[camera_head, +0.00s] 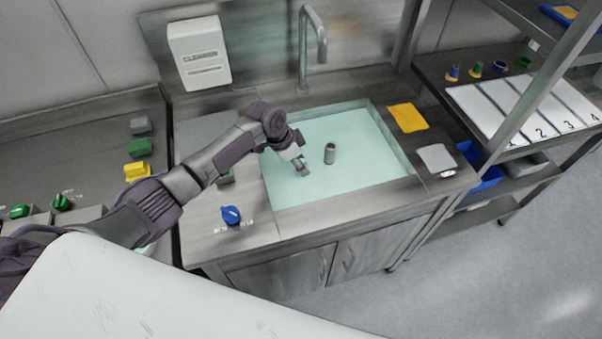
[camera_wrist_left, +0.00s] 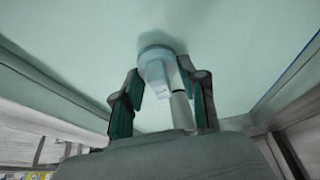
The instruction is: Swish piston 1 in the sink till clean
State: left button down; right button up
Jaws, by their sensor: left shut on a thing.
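The sink (camera_head: 282,200) holds pale green water (camera_head: 355,140). My left gripper (camera_head: 300,165) reaches over the left part of the sink, low at the water. In the left wrist view its two dark fingers (camera_wrist_left: 160,95) are closed around a piston with a pale, bluish round head (camera_wrist_left: 158,57) and a light rod (camera_wrist_left: 181,108). The head points away from the wrist, toward the water. How deep it sits cannot be told, and its number does not show. My right gripper is not in view.
A short grey cylinder (camera_head: 330,153) stands upright in the sink, just right of the gripper. The faucet (camera_head: 312,45) rises behind. A yellow cloth (camera_head: 407,117) and a grey pad (camera_head: 437,158) lie right; a blue knob (camera_head: 231,215) is on the left counter.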

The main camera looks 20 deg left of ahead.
pick_arm(q)
jog(key=shift+r+p, duration=3.85)
jog(key=shift+r, duration=0.6)
jog(key=shift+r, duration=0.1)
notch_tip(320, 180, up, 4)
jog(key=p, duration=0.4)
